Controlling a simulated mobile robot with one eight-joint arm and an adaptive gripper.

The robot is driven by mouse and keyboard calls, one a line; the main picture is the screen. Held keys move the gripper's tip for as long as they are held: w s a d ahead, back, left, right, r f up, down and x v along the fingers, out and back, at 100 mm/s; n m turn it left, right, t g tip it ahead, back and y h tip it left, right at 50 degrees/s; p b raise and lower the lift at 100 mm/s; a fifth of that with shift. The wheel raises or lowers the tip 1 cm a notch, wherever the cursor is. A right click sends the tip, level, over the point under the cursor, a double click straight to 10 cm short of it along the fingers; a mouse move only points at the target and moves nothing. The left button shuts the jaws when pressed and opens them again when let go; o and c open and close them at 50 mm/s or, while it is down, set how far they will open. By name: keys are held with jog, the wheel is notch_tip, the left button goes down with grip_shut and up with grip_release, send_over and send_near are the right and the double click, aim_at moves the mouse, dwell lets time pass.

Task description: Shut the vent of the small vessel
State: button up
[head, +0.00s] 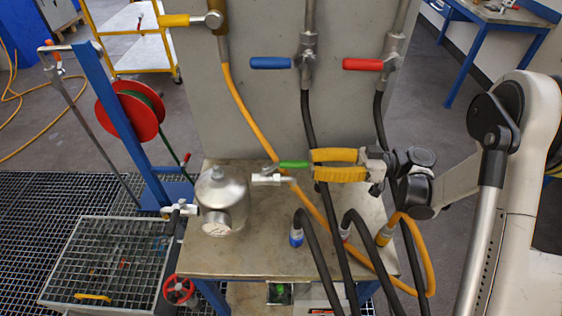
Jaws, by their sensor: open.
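The small vessel (222,192) is a shiny metal pot with a domed lid and a gauge on its front. It stands upright on the left part of the metal table. A short silver valve (268,180) is at its right side, with a green lever (292,164) pointing right; this looks like the vent. My gripper (313,164) has yellow fingers and reaches in from the right. It is open, with its fingertips at the free end of the green lever. Whether they touch the lever I cannot tell.
Blue (271,63), red (363,64) and yellow (174,20) handles sit on pipes at the grey panel (260,115) behind. Black hoses and an orange hose (246,118) hang around the gripper. A red handwheel (178,289) is at the table's front left.

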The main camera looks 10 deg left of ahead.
aim_at(285, 166)
jog(key=b+x, duration=0.2)
jog(key=x, duration=0.7)
jog(key=shift+a, duration=0.1)
grip_shut()
